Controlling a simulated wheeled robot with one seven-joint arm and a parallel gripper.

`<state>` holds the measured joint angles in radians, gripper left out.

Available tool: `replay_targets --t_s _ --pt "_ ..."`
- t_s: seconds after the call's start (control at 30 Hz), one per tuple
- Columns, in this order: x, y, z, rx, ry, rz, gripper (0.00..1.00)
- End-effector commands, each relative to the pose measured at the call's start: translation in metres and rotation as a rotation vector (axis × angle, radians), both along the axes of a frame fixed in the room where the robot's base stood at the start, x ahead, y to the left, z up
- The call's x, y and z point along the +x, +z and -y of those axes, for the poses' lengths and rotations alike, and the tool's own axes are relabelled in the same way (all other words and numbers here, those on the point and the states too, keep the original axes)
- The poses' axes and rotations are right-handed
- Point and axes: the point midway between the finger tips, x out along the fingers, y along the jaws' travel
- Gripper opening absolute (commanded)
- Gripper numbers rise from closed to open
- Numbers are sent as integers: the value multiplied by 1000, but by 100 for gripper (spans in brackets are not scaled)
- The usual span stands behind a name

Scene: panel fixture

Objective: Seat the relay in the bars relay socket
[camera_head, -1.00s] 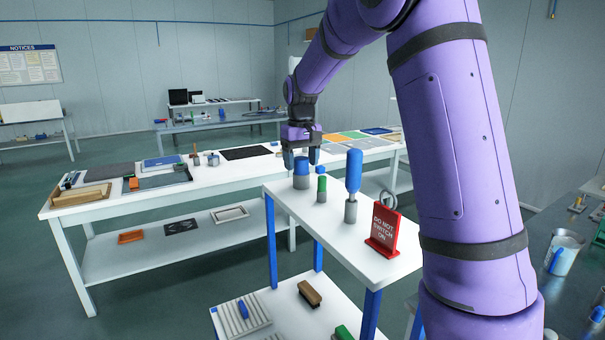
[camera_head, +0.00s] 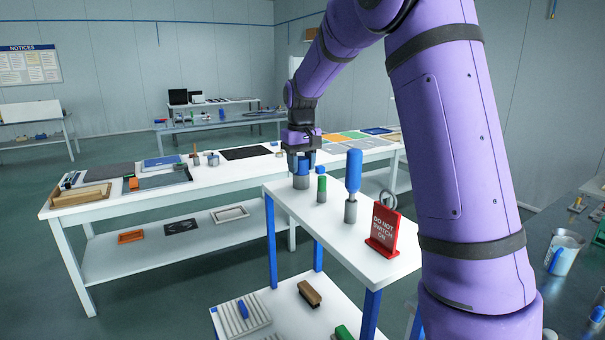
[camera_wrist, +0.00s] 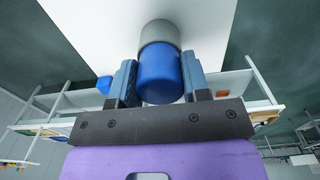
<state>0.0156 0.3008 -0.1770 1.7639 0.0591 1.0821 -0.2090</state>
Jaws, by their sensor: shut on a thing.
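A grey cylinder with a blue top (camera_head: 301,181) stands upright at the far end of the white cart top; I cannot tell for certain that it is the relay. My gripper (camera_head: 302,163) reaches down over it and is shut on its blue part. In the wrist view, the blue top (camera_wrist: 160,75) sits between the two fingers of my gripper (camera_wrist: 158,85), with the grey body (camera_wrist: 160,34) beyond. It appears to be still on the cart top. I cannot make out the bars relay socket in these views.
A long white bench (camera_head: 225,186) with panels and small parts runs behind.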

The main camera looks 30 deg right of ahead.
Motion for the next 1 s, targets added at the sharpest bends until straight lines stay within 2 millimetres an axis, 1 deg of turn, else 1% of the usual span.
replay_targets --t_s 0.03,0.07,1.0 --pt "0 0 0 0 0 0 17" --pt "0 0 0 0 0 0 14" --pt "0 14 0 0 0 0 14"
